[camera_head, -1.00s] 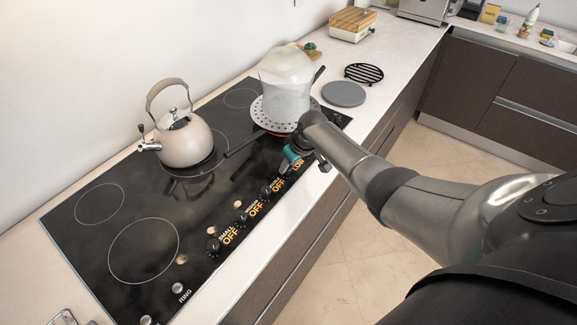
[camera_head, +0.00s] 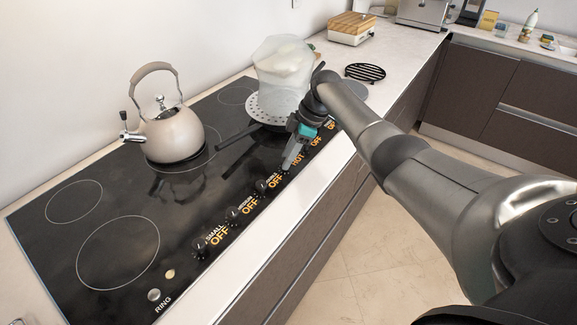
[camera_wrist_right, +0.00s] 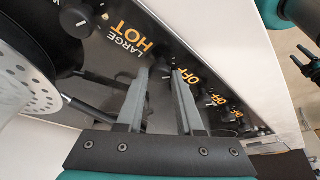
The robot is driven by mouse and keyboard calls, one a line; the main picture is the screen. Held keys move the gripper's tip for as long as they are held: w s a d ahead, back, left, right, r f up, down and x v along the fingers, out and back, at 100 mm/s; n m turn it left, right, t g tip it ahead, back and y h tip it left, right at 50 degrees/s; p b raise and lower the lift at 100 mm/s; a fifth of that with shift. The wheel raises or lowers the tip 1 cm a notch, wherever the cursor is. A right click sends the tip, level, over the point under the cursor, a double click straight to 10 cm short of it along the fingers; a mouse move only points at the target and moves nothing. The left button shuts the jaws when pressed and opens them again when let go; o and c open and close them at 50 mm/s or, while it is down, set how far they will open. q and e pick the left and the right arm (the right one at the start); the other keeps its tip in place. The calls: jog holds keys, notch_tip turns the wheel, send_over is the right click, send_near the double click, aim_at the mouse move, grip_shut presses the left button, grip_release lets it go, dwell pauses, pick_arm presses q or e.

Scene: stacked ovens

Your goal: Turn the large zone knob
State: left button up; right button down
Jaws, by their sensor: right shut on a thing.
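The large zone knob (camera_wrist_right: 160,70) is a small dark knob beside the label "LARGE" and the orange display "HOT" (camera_wrist_right: 145,49) in the right wrist view. My right gripper (camera_wrist_right: 166,73) is shut on this knob, one grey finger on each side. In the head view my right gripper (camera_head: 287,166) points down at the front edge of the black cooktop (camera_head: 100,195). There its fingers mostly hide the knob, and "HOT" shows just beside them. My left gripper is not in view.
More knobs, such as the small zone knob (camera_head: 199,248), line the front edge, with "OFF" displays. A kettle (camera_head: 173,133) stands on the cooktop. A pale translucent vessel (camera_head: 283,68) and a perforated disc (camera_head: 262,108) are behind my right gripper. A black trivet (camera_head: 365,72) lies farther back.

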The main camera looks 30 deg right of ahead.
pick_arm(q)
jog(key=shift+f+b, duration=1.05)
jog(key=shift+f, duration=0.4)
pick_arm(e)
jog(key=shift+n+g, duration=0.4)
jog(key=shift+n, duration=0.4)
jog(key=c, duration=0.6)
grip_release()
jog(key=shift+o, duration=0.2)
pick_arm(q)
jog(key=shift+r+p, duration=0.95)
pick_arm(e)
jog(key=v, duration=1.5)
jog(key=shift+d, duration=0.2)
jog(key=shift+s, duration=0.1)
